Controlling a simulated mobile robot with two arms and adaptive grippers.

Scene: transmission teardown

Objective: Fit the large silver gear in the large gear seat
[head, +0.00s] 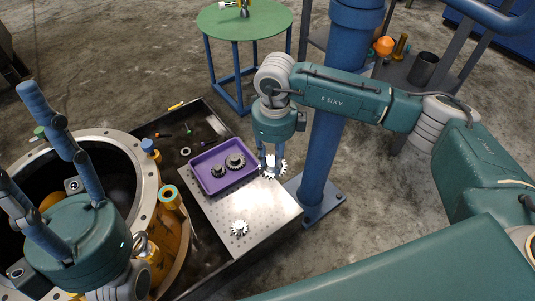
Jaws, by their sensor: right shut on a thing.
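My right gripper (271,160) points down over the far right part of the silver plate (263,208). It is shut on a silver toothed gear (278,173), held at or just above the plate; I cannot tell if they touch. The fingers hide part of this gear.
A purple tray (208,190) with dark gears lies left of the held gear. The large round housing (147,180) stands at left. A dark bench tray (168,128) holds small parts. A blue column (325,130) rises close behind my right gripper. A green round table (265,22) stands farther back.

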